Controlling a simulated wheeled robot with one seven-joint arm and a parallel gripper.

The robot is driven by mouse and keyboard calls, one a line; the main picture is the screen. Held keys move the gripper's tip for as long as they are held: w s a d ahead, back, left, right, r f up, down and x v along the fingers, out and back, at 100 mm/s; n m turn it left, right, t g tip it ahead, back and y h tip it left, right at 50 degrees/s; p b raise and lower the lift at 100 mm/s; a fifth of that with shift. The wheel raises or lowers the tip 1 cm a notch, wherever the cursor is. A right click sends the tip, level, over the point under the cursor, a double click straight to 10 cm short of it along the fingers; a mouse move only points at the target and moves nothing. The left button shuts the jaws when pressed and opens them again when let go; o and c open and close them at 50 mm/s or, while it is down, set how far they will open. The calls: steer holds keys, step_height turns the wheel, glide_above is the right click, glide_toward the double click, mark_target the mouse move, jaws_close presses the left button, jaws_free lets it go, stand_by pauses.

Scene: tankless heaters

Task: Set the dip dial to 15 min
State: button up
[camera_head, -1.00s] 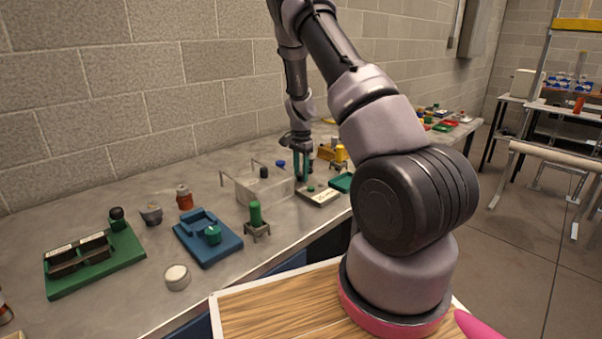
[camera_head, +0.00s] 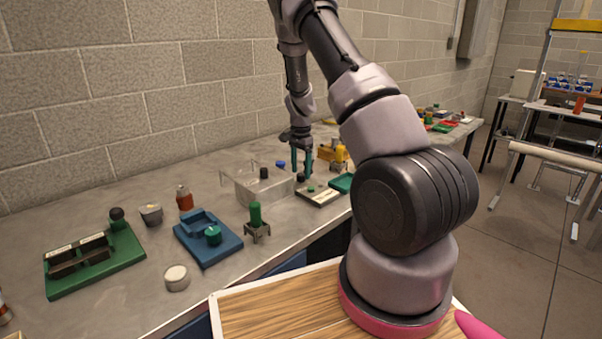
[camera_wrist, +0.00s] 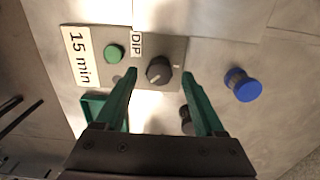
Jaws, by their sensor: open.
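The dip dial (camera_wrist: 159,70) is a round black knob on a grey panel (camera_wrist: 173,48), beside a "DIP" label (camera_wrist: 136,44). A green button (camera_wrist: 114,53) and a white "15 min" plate (camera_wrist: 80,57) are to its left in the wrist view. The dial's pointer setting is too small to read surely. My gripper (camera_wrist: 158,77) has green fingers, open, one on each side of the dial in the wrist view, holding nothing. In the head view, my gripper (camera_head: 302,160) is above the panel, with the black dial (camera_head: 301,177) showing below the fingers.
A blue knob (camera_wrist: 242,85) is right of the panel in the wrist view. In the head view, a clear box (camera_head: 262,187) stands left of the panel, a green tray (camera_head: 341,183) right, and yellow parts (camera_head: 340,153) behind. Bare bench lies toward the wall.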

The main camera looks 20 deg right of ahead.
mark_target(301, 174)
step_height(301, 174, up, 9)
steer(key=shift+r, duration=0.2)
stand_by(0.3)
